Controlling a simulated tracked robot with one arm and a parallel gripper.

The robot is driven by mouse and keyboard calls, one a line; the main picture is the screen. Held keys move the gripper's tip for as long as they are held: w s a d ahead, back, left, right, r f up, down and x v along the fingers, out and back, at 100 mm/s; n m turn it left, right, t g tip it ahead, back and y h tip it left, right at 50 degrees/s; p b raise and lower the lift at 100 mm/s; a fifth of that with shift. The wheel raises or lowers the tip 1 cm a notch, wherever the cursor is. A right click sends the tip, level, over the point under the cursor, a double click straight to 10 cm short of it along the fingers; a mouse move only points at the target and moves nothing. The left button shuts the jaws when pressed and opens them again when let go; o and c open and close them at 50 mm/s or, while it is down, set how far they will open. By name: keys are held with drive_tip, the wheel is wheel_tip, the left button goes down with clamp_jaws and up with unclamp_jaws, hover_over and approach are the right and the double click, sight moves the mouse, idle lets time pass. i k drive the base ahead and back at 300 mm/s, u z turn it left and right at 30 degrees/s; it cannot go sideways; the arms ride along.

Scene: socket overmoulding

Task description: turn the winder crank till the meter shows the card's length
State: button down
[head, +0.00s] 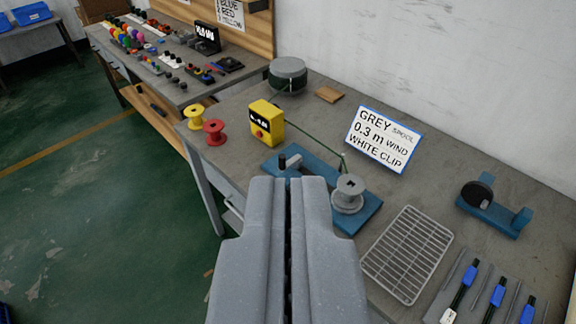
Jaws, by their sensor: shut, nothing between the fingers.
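The winder has a blue base (368,217) on the grey bench, with a grey spool (348,193) on its right part. A dark crank knob (283,161) stands at the winder's left end. A green cord runs from the yellow meter (266,122) to the winder. The meter's dark display is too small to read. The white card (384,139) reads "GREY spool, 0.3 m WIND, WHITE CLIP". My gripper (288,182) is shut and empty in the lower middle, in front of the winder, hiding part of its base. I cannot tell its distance from the knob.
A yellow spool (194,117) and a red spool (214,132) stand left of the meter. A wire rack (408,254) lies to the right. Another blue stand (493,215) and several blue-clipped tools are further right. A dark green drum (288,75) stands behind.

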sight(296, 161)
drive_tip(key=z, duration=0.6)
drive_tip(key=k, duration=1.05)
drive_tip(key=u, duration=0.85)
drive_tip(key=i, duration=1.45)
